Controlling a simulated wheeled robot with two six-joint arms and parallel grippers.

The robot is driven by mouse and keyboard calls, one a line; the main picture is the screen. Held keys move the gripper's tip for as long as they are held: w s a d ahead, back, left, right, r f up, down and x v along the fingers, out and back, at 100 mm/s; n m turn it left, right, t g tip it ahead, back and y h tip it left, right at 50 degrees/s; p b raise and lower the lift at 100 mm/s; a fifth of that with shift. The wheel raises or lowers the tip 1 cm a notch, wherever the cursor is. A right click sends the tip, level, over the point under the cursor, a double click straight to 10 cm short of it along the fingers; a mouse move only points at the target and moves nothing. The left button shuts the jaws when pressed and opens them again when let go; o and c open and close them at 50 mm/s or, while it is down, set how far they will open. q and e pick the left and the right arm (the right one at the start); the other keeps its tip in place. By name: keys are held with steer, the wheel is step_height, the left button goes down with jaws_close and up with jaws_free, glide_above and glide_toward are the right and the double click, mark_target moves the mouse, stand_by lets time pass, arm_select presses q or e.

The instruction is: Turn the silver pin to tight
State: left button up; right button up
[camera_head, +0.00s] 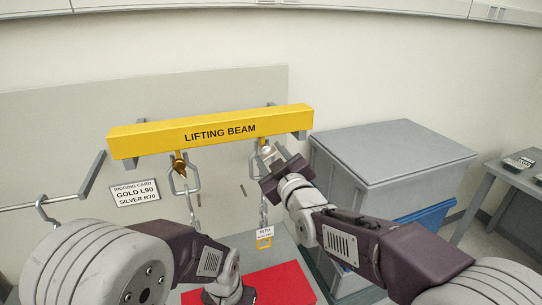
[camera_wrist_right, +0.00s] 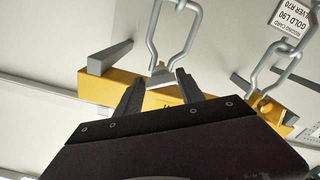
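The silver pin (camera_head: 266,151) sits at the right shackle (camera_head: 254,166) under the yellow lifting beam (camera_head: 210,131). My right gripper (camera_head: 268,166) is at this pin. In the right wrist view my right gripper's fingers (camera_wrist_right: 158,84) are apart, with the silver pin (camera_wrist_right: 160,74) showing between and just beyond the tips. I cannot tell whether either finger touches it. The gold pin (camera_head: 179,165) is at the left shackle (camera_head: 184,182). My left arm's wrist shows at the bottom of the head view; its fingers cannot be made out.
A rigging card (camera_head: 136,192) reads gold L90, silver R70. An R70 tag (camera_head: 265,232) hangs below the right chain. A red mat (camera_head: 280,285) lies below.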

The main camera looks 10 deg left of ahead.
jaws_close()
steer(key=m+b, duration=1)
steer(key=m, duration=0.2)
steer(key=shift+m+b, duration=0.4)
steer(key=shift+d+r+m+b, duration=0.1)
steer(key=shift+m+b, duration=0.35)
steer(key=shift+m, duration=0.75)
steer(key=shift+r+m+b, duration=0.1)
steer(key=shift+m+b, duration=0.25)
steer(key=shift+m, duration=1.05)
